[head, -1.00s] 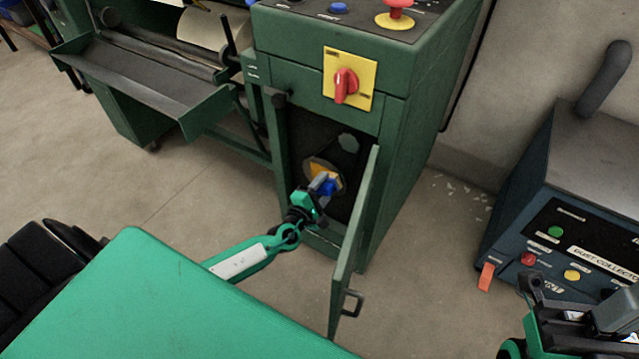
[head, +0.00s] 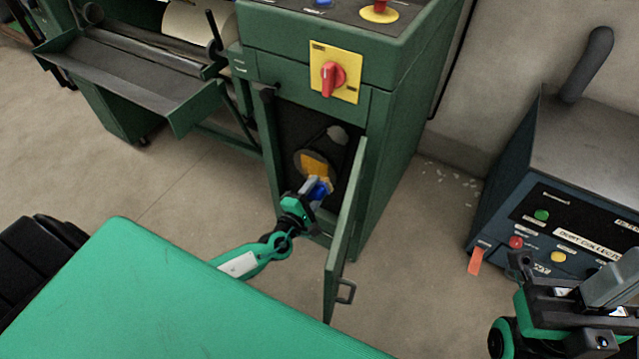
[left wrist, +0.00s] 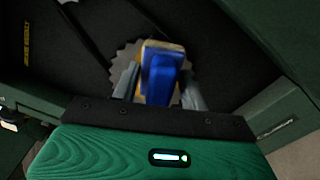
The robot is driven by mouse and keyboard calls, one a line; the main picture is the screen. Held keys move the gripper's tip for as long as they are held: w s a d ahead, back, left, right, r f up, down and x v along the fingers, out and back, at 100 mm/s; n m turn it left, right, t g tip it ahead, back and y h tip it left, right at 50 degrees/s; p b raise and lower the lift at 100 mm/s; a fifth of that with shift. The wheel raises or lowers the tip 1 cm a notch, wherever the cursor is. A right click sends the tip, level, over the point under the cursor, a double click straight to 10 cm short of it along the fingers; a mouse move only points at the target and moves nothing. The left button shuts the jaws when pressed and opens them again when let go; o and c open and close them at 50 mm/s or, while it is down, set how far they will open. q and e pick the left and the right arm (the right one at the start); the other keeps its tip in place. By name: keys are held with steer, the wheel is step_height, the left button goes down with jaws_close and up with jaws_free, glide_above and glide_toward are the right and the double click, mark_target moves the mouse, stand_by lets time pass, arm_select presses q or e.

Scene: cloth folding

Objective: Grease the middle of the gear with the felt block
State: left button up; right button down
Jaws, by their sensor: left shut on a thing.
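The gear (head: 301,163) is a grey toothed disc inside the open green cabinet, with an orange-yellow patch over its middle. In the left wrist view the gear (left wrist: 126,56) shows behind the block, its middle hidden. The felt block (head: 320,191) has a blue body and a yellowish front end; it also shows in the left wrist view (left wrist: 160,80). My left gripper (head: 309,188) is shut on the block, just in front of and below the gear's middle. I cannot tell whether block and gear touch. My right gripper (head: 608,285) is partly in view at the lower right, away from the cabinet; its fingertips are unclear.
The cabinet door (head: 345,235) stands open just right of my left gripper. A yellow plate with a red rotary switch (head: 333,78) is above the opening. A blue dust collector (head: 560,190) stands at the right. Open floor lies between.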

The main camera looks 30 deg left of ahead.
mark_target(311, 197)
arm_select(q)
steer(key=shift+s+a, duration=0.1)
steer(key=shift+s, duration=0.95)
steer(key=shift+s+a+p, duration=0.1)
steer(key=shift+s+p, duration=0.2)
steer(key=shift+s, duration=1.2)
